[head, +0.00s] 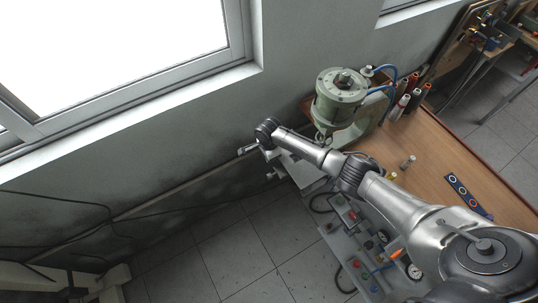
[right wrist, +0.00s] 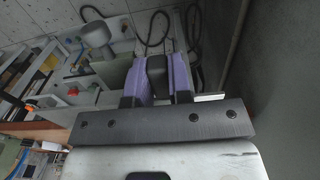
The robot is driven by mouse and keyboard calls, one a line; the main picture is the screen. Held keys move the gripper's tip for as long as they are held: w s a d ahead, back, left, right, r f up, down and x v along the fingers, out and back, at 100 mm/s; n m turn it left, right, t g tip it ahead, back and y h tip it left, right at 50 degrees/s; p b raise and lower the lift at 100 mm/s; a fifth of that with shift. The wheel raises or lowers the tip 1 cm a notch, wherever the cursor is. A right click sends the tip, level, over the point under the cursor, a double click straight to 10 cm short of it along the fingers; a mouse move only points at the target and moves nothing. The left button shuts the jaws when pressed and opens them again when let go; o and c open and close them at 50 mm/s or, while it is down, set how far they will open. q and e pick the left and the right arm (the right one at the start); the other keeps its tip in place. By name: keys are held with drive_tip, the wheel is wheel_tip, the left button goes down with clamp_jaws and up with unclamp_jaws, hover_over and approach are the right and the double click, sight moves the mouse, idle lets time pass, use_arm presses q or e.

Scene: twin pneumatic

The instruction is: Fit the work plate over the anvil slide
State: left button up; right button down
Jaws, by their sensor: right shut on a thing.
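My right gripper (right wrist: 158,72) shows its two purple-padded fingers in the right wrist view, shut on a dark, rounded block-like piece (right wrist: 157,66). I cannot tell whether this piece belongs to the work plate. In the head view the right arm reaches left across the bench, and its wrist end (head: 266,131) is in front of the wall, left of the green press (head: 341,92). The fingers are too small there to read. A pale flat surface (head: 302,172) shows below the forearm; I cannot tell if it is the anvil slide. My left gripper is not in view.
A grey control panel with knobs and a gauge (head: 358,238) stands in front of the wooden bench (head: 440,150). Several bottles (head: 405,103) stand right of the press. A dark strip with rings (head: 459,185) lies on the bench. Open floor is at the lower left.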

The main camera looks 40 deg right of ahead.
idle(0.5)
drive_tip(key=shift+f, duration=0.45)
idle(0.3)
drive_tip(key=shift+f, duration=0.15)
idle(0.4)
drive_tip(key=shift+f, duration=0.15)
drive_tip(key=c, duration=1)
unclamp_jaws()
drive_tip(key=shift+o, duration=0.2)
wheel_tip(320, 180, up, 14)
drive_tip(key=shift+w+f, duration=0.1)
